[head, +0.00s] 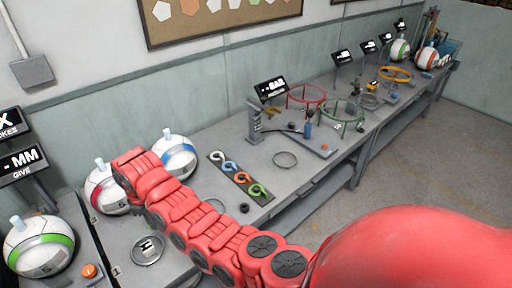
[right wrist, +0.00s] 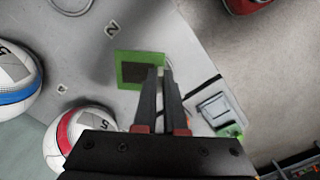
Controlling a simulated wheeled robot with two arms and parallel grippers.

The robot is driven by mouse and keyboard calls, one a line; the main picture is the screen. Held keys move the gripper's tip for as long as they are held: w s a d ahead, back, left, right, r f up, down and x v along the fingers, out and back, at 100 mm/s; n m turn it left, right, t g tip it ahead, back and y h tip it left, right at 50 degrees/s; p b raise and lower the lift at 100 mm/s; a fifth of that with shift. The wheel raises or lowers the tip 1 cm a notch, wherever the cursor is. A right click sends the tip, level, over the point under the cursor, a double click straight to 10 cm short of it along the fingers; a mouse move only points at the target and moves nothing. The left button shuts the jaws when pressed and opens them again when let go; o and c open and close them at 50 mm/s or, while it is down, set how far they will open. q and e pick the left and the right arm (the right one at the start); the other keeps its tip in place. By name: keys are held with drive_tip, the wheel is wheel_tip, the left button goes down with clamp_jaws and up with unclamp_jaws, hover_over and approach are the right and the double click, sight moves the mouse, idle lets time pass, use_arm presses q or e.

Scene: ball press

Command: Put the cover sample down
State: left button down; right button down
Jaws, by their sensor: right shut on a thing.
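The cover sample (right wrist: 125,58) shows in the right wrist view as a green-edged square with a dark centre. My right gripper (right wrist: 160,72) is shut on it, with the two fingers close together across its right side. The grey work surface (right wrist: 95,75) lies beyond it; I cannot tell how high the sample is above it. In the head view my red right arm reaches to the upper left, and I cannot make out its fingers or the sample there. My left gripper is not in view.
A blue-striped ball (head: 175,158), a red-striped ball (head: 102,190) and a green-striped ball (head: 40,245) stand at the left. A dark strip (head: 232,172) with coloured rings lies on the bench, near a round hoop (head: 285,160). A grey device (right wrist: 218,108) is right of the fingers.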

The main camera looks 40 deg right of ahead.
drive_tip(key=s+d+f+n+p, duration=0.25)
drive_tip(key=s+f+n, duration=0.35)
drive_tip(key=s, duration=0.4)
drive_tip(key=s+d+f+n+p, duration=0.1)
drive_tip(key=s+d+f+n, duration=0.2)
drive_tip(key=s+f, duration=0.6)
drive_tip(key=w+d+b, duration=0.1)
drive_tip(key=w, duration=0.3)
drive_tip(key=w+d+b, duration=0.1)
drive_tip(key=w, duration=0.4)
drive_tip(key=w+d, duration=0.1)
drive_tip(key=w, duration=0.3)
drive_tip(key=shift+w+d+f+b, duration=0.25)
drive_tip(key=shift+d+f+b, duration=0.05)
drive_tip(key=shift+b, duration=0.1)
drive_tip(key=shift+w+d+f, duration=0.1)
drive_tip(key=shift+w+d, duration=0.05)
drive_tip(key=shift+w, duration=0.3)
drive_tip(key=shift+w+d+f, duration=0.1)
drive_tip(key=shift+w+d, duration=0.05)
drive_tip(key=shift+w, duration=0.25)
drive_tip(key=shift+f+p, duration=0.4)
drive_tip(key=shift+f, duration=1.4)
